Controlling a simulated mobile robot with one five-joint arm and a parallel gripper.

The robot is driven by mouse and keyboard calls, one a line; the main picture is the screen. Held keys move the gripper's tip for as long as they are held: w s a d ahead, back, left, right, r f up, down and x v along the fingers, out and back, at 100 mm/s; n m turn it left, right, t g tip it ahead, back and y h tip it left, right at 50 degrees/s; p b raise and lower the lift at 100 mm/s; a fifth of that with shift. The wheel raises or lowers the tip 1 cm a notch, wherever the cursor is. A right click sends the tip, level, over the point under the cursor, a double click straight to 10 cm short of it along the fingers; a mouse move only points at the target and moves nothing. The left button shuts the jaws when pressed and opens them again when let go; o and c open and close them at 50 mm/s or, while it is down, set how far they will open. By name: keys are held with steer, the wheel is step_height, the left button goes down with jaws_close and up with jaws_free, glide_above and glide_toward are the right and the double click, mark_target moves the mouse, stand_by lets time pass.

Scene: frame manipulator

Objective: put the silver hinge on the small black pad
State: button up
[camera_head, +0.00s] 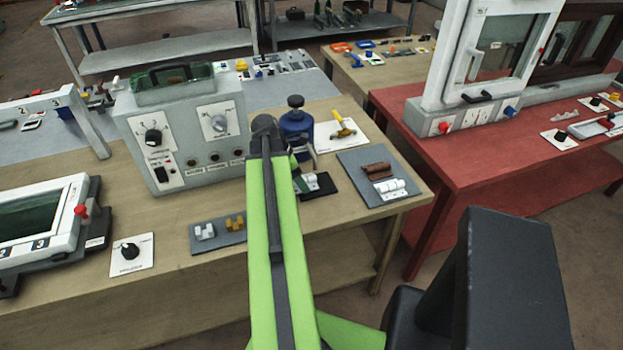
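The silver hinge (390,188) lies on the right part of a grey mat (368,167), just in front of a brown hinge (376,170). The small black pad (323,186) lies on the wooden table left of that mat. It is partly hidden behind my green arm. A small pale piece shows at the pad's left side; I cannot tell what it is. My gripper (306,163) is at the far end of the arm, near the pad and left of the silver hinge. It is mostly hidden by the arm, and its fingers cannot be made out clearly.
A blue device (296,128) stands behind my gripper, with a yellow-handled item (342,124) on a white plate to its right. A grey control box (185,135) stands left. A mat with small latches (217,232) lies at the front. The red table (450,155) is right, across a gap.

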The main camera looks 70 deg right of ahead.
mark_target(314, 175)
steer(key=shift+s+d, duration=0.4)
steer(key=shift+s, duration=0.15)
steer(key=shift+s+d, duration=1)
steer(key=shift+s, duration=0.25)
step_height(314, 175, down, 2)
steer(key=shift+b, duration=1)
steer(key=shift+w+a+r, duration=0.1)
steer(key=shift+r, duration=0.15)
steer(key=shift+f, duration=0.2)
steer(key=o, duration=1.4)
